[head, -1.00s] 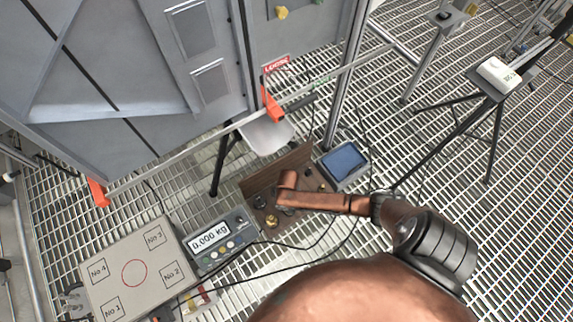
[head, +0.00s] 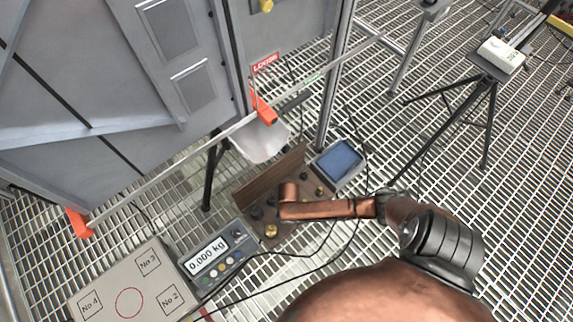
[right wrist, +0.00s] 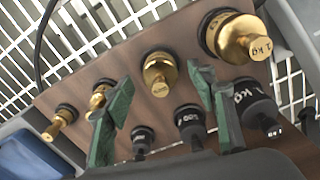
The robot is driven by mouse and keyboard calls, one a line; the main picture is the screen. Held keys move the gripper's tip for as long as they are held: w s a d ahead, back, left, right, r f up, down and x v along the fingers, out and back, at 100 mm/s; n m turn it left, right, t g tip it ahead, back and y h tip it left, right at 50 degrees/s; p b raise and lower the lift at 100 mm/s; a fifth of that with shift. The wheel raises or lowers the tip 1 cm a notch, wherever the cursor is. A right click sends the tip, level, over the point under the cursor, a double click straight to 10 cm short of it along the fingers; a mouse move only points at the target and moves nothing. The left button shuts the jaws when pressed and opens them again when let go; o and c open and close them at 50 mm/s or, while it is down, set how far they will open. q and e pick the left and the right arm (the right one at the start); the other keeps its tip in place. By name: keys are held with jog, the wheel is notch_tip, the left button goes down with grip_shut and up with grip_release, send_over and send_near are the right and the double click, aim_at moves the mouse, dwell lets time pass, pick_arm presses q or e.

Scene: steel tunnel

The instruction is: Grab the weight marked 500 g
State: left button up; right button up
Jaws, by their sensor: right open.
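The weights stand in a brown wooden box (head: 243,200) on the grating floor. In the right wrist view, a brass weight (right wrist: 160,72) with a small, unclear marking shows between the fingers of my right gripper (right wrist: 161,80). The green fingers are apart and hold nothing. A large brass weight marked 1 kg (right wrist: 240,38) is at upper right. A black weight (right wrist: 190,122) has a marking that looks like 500, upside down. A black kg weight (right wrist: 256,108) is partly behind the right finger. In the head view my copper arm covers part of the box and hides the gripper.
A scale display (head: 208,258) reading 0.000 kg and its platform (head: 118,282) lie left of the box. A blue-topped device (head: 340,160) stands at its upper right. A grey cabinet (head: 90,100) with a bar is behind. Cables cross the floor in front.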

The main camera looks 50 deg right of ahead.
jog(key=shift+c, duration=0.6)
grip_shut()
